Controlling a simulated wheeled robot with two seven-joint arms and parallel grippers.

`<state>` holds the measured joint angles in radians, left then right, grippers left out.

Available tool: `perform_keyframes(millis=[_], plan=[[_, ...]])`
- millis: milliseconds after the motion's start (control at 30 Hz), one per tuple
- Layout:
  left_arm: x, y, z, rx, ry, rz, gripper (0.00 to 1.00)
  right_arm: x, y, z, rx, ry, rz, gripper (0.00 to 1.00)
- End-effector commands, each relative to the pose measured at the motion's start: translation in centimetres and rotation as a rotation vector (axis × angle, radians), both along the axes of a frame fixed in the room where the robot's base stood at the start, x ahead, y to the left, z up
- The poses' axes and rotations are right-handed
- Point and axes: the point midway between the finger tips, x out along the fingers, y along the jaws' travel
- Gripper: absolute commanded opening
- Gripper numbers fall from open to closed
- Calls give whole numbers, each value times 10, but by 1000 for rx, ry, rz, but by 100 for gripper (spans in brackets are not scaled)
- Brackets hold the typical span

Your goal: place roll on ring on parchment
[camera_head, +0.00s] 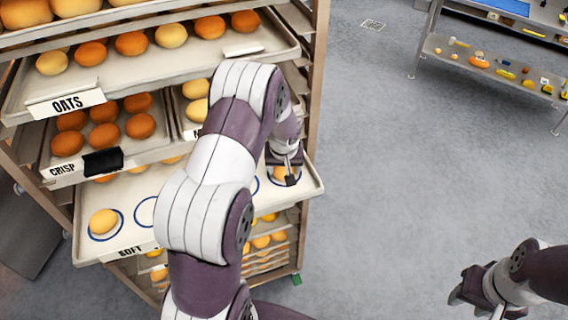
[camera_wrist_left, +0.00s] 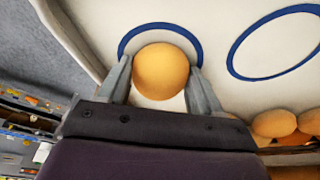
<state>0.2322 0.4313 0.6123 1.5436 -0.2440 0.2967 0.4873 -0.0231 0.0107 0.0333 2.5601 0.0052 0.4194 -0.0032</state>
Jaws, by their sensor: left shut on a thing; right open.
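My left gripper (camera_head: 286,165) is shut on a yellow-brown roll (camera_wrist_left: 161,71) at the right end of the pulled-out SOFT tray (camera_head: 86,246). In the left wrist view the roll sits between the two fingers, over a blue ring (camera_wrist_left: 160,26) on pale parchment (camera_wrist_left: 215,45). Whether it touches the parchment is unclear. A second blue ring (camera_wrist_left: 232,60) beside it is empty. My left arm hides the tray's middle. My right gripper (camera_head: 470,290) is open and empty, away from the rack.
The rack (camera_head: 318,70) holds trays of rolls above and below, including the OATS tray (camera_head: 95,90) and CRISP tray (camera_head: 75,172) close over the SOFT tray. A shelf table (camera_head: 480,65) with small items stands at the back right. The floor between is clear.

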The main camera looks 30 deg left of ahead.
Motion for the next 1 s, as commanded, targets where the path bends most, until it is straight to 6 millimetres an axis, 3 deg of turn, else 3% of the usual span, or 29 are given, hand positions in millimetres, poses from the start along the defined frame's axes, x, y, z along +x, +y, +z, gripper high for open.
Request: perform_keyframes(millis=[100, 133, 200, 467, 633, 1000], plan=[[0, 0, -5, 0, 0, 0, 34, 0, 0, -5, 0, 0, 0, 43], [0, 0, -3, 0, 0, 0, 71, 0, 0, -4, 0, 0, 0, 43], [0, 0, -3, 0, 0, 0, 90, 0, 0, -3, 0, 0, 0, 43], [0, 0, -2, 0, 0, 0, 90, 0, 0, -2, 0, 0, 0, 43], [-2, -1, 9, 0, -3, 1, 90, 0, 0, -4, 0, 0, 0, 43], [-21, -12, 86, 2, -5, -1, 90, 0, 0, -23, 0, 0, 0, 43]])
